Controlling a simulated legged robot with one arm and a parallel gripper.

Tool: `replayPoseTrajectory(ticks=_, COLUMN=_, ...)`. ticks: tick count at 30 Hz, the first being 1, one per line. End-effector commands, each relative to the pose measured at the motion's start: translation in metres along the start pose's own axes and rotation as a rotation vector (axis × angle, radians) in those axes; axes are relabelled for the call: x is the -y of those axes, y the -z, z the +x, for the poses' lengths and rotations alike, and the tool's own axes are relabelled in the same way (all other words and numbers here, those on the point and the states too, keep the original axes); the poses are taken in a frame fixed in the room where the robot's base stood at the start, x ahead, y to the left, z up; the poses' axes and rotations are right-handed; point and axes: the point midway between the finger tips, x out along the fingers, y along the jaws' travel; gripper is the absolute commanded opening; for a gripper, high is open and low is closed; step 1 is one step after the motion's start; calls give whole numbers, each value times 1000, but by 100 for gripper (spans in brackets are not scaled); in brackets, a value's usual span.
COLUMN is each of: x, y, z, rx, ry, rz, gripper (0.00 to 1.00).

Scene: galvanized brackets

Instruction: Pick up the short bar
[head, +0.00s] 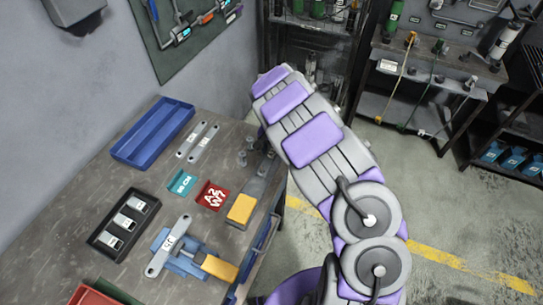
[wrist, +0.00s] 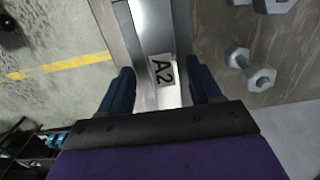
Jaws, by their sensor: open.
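In the wrist view my gripper (wrist: 163,88) is open, with one dark blue finger on each side of a bright flat metal piece marked A2 (wrist: 158,72). The fingers look apart from it, and nothing is held. I cannot tell for sure whether this piece is the short bar. In the head view two slim grey bars (head: 204,141) lie side by side on the workbench (head: 150,185). A larger grey bar with a white label (head: 168,246) lies across a blue fixture (head: 183,266). My gripper cannot be made out in the head view.
A blue tray (head: 152,132) and a black tray (head: 103,238) with metal brackets stand on the bench. A teal plate (head: 182,183), a red plate (head: 212,195) and yellow blocks (head: 241,209) lie nearby. Large bolts (wrist: 250,72) stand right of my gripper in the wrist view.

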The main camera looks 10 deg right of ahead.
Motion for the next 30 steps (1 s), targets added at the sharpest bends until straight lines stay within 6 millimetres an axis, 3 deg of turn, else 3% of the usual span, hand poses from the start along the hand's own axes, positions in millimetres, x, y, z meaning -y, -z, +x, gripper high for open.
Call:
replayPoseTrajectory(ticks=5, x=6, y=-4, z=-1, rx=-5, ry=-5, rz=0, gripper=62)
replayPoseTrajectory(ticks=24, x=3, y=-1, z=-1, rx=-2, ry=-3, rz=0, gripper=1)
replayPoseTrajectory(ticks=30, x=6, y=-2, z=-1, rx=-7, ry=-6, rz=0, gripper=0)
